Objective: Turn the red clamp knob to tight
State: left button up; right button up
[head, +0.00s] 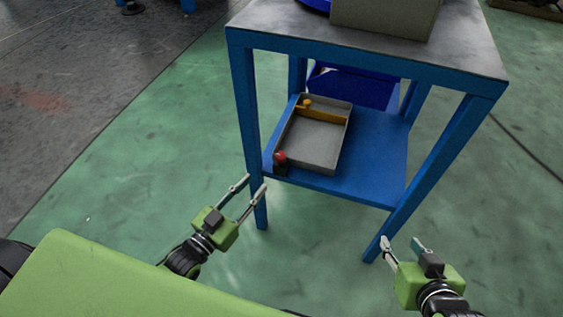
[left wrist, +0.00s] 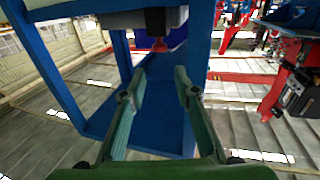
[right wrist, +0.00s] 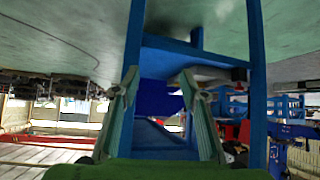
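The red clamp knob (head: 280,156) sits on a small dark block (head: 281,169) at the near left corner of a grey tray (head: 317,157). The tray rests on the blue lower shelf (head: 385,150) of a stand. The red knob also shows in the left wrist view (left wrist: 158,46), beyond the fingertips. My left gripper (head: 257,181) is open and empty, in front of the stand's near left leg, short of the knob and apart from it. My right gripper (head: 400,241) is open and empty near the foot of the right front leg. The knob's setting cannot be read.
A yellow divider with an orange knob (head: 306,103) crosses the tray. A dark blue bin (head: 355,88) stands behind it. The stand's grey top (head: 290,28) overhangs the shelf, and a beige box (head: 385,15) is on it. The blue legs (head: 244,105) flank the opening.

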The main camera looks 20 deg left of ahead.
aim_at(278, 159)
pick_arm(q)
jog(key=b+x, duration=0.2)
jog(key=x, duration=0.9)
jog(key=shift+w+d+b, duration=0.1)
jog(key=shift+w+b, duration=0.2)
jog(key=shift+b, duration=0.05)
jog(key=shift+w+d, duration=0.15)
jog(key=shift+w, duration=0.2)
pick_arm(e)
jog(key=w+a+r+t+y, duration=0.1)
jog(key=w+a+r+t, duration=0.1)
jog(key=r, duration=0.4)
jog(key=w+a+r+t+y, duration=0.1)
jog(key=w+r+t, duration=0.4)
jog(key=r+t, duration=0.1)
jog(key=shift+a+r, duration=0.35)
jog(key=shift+r, duration=0.45)
pick_arm(q)
grip_shut()
